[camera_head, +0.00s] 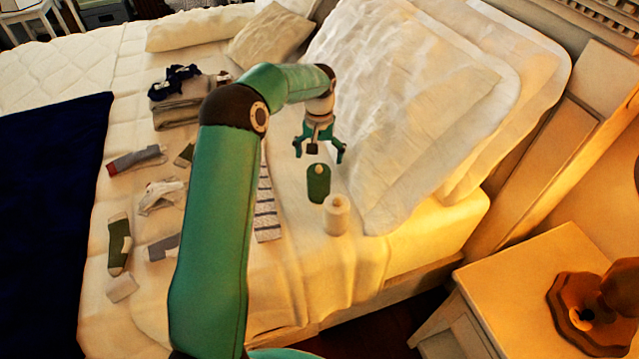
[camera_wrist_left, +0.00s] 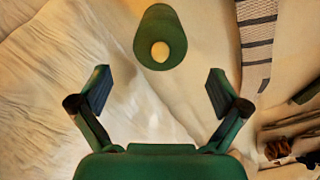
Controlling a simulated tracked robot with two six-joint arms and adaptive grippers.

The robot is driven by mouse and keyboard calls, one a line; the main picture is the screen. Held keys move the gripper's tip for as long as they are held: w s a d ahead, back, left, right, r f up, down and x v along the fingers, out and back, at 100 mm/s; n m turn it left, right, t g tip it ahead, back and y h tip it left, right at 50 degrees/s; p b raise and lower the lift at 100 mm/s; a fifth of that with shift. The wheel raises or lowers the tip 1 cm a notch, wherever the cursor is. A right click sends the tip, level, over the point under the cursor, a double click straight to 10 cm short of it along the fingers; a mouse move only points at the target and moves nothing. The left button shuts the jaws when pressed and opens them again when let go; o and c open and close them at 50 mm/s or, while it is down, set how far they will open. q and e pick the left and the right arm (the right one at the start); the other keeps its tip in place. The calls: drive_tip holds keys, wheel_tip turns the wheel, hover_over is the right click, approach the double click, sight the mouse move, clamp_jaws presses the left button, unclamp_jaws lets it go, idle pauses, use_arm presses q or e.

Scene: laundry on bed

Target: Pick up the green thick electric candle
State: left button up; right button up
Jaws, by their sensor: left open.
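The green thick candle (camera_head: 318,184) stands on the bed in the head view, with a pale flame-shaped tip on top. It also shows in the left wrist view (camera_wrist_left: 160,38), at the top middle, beyond the fingertips. My left gripper (camera_head: 319,154) is open and empty, with its fingers spread. It is on the far side of the candle in the head view and does not appear to touch it. In the wrist view the two fingers of my left gripper (camera_wrist_left: 159,92) are wide apart with bare bedding between them. My right gripper is not in view.
A cream candle (camera_head: 336,214) stands close beside the green one. A striped cloth (camera_head: 266,205) lies to the left. Several socks, including a green one (camera_head: 118,244), and folded clothes (camera_head: 180,112) lie farther left. Large pillows (camera_head: 400,95) are right of the gripper. A nightstand (camera_head: 510,285) is at lower right.

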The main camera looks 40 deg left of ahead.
sight(319, 171)
use_arm(q)
drive_tip(key=f, duration=0.2)
drive_tip(key=f+p, duration=0.1)
drive_tip(key=f, duration=0.5)
drive_tip(key=shift+s+d, duration=0.15)
drive_tip(key=shift+s, duration=0.1)
drive_tip(key=shift+c, duration=0.2)
drive_tip(key=c, duration=1.3)
